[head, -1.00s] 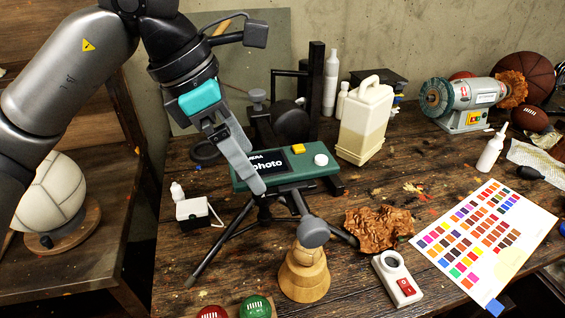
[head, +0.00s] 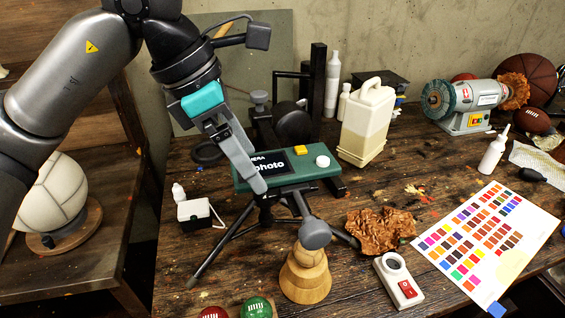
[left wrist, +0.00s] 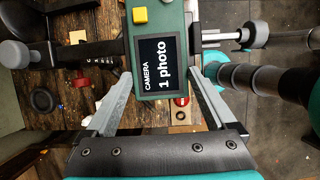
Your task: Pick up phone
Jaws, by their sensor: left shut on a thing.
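The phone (head: 308,170) is a green box-like device with a black screen reading "photo", a yellow button and a white knob. It rests on a black tripod (head: 262,215) above the workbench. My left gripper (head: 260,186) reaches down onto its front left part. In the left wrist view the phone (left wrist: 162,66) lies between the two grey fingers, with the fingertips at its two sides and the screen reading "CAMERA 1 photo". The left gripper is shut on it. In the head view only the near finger shows clearly. My right gripper is not in view.
A wooden stand (head: 305,275) and a brown leather piece (head: 380,232) are in front of the tripod. A plastic jug (head: 366,125) stands behind right, a white small box (head: 194,213) at left. A colour chart (head: 485,245) lies at right. Bare wood shows between the jug and the chart.

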